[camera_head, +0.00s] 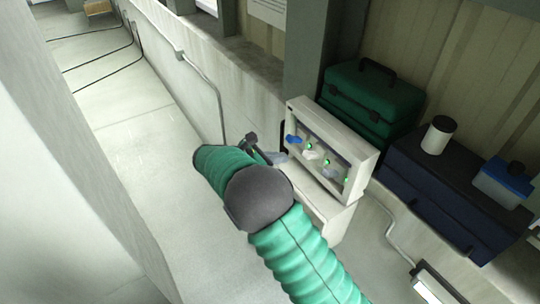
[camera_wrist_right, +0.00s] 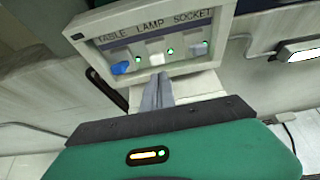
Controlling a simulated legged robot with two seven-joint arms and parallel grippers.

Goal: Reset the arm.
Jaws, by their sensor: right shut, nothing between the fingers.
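My right arm, in a green sleeve, reaches up from the bottom of the head view. Its gripper (camera_head: 274,157) is at the near left side of a pale switch box (camera_head: 359,158). In the right wrist view the gripper (camera_wrist_right: 159,82) is shut and empty, its tips just below the white switch (camera_wrist_right: 157,59). I cannot tell whether they touch it. The box (camera_wrist_right: 222,20) reads "TABLE LAMP SOCKET". A blue switch (camera_wrist_right: 120,68) is on the left and a grey switch (camera_wrist_right: 199,48) on the right. Green lights show beside the switches. My left gripper is not in view.
A green case (camera_head: 372,98) stands behind the box. Right of it, a dark blue chest (camera_head: 440,190) bears a white canister (camera_head: 438,135) and a blue-lidded tub (camera_head: 503,183). A lamp (camera_head: 432,285) is at the lower right. The floor (camera_head: 140,150) on the left is clear.

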